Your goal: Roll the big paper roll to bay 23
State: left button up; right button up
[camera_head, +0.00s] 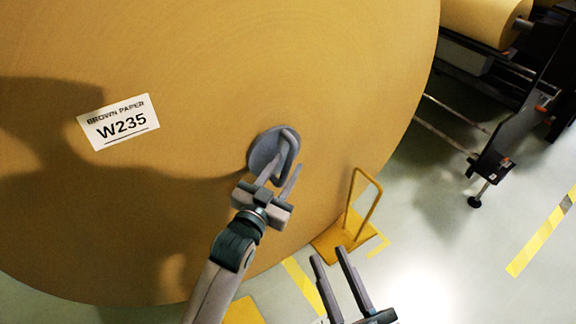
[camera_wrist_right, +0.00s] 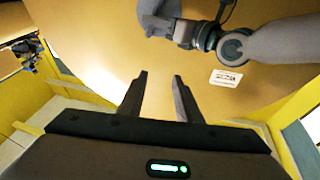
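The big brown paper roll (camera_head: 190,60) fills the head view's left and centre, its flat end facing me. A white label (camera_head: 118,122) on it reads "BROWN PAPER W235"; a label also shows in the right wrist view (camera_wrist_right: 226,78). A grey round hub with a looped handle (camera_head: 264,150) sits on the roll's end. My left gripper (camera_head: 281,170) is at the handle, its fingers apart, with part of the loop seemingly between them; contact is unclear. My right gripper (camera_head: 326,252) is open and empty, lower right of the hub; its fingers also show in the wrist view (camera_wrist_right: 160,74).
A yellow chock-like piece with an upright loop handle (camera_head: 368,196) stands at the roll's lower right edge. Another yellow piece (camera_head: 243,312) shows below the roll. Dark machinery with a smaller roll (camera_head: 480,20) stands upper right. Grey floor with a yellow-striped line (camera_head: 540,235) is open at right.

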pick_arm(q)
jog(key=shift+x, duration=0.9)
grip_shut()
dwell(0.9)
